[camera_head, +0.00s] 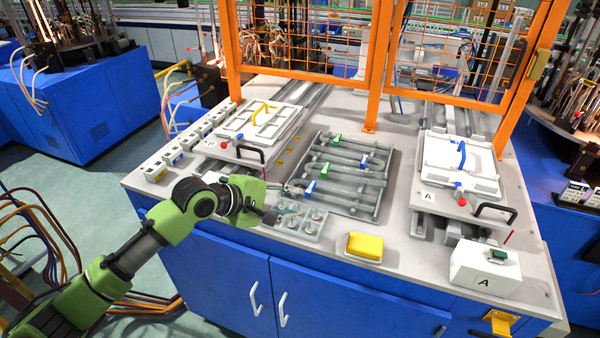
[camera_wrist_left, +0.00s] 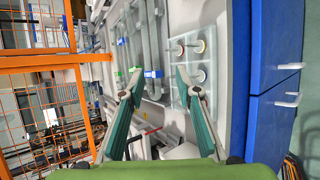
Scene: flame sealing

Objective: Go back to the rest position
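My left arm, green and black, comes in from the left in the head view. Its left gripper (camera_head: 288,212) is over the front edge of the workbench (camera_head: 420,265), beside the grey block with round pegs (camera_head: 307,227). In the left wrist view the left gripper (camera_wrist_left: 160,76) has its two teal fingers spread apart with nothing held between them. The pegged block (camera_wrist_left: 186,48) shows just beyond the right finger. My right gripper is not in view.
A grey rack of tubes (camera_head: 345,172) with green and blue clips lies mid-bench. A yellow block (camera_head: 364,246) and a white box marked A (camera_head: 485,270) sit at the front. White lidded fixtures stand left (camera_head: 262,125) and right (camera_head: 460,160). An orange fence (camera_head: 377,70) rises behind.

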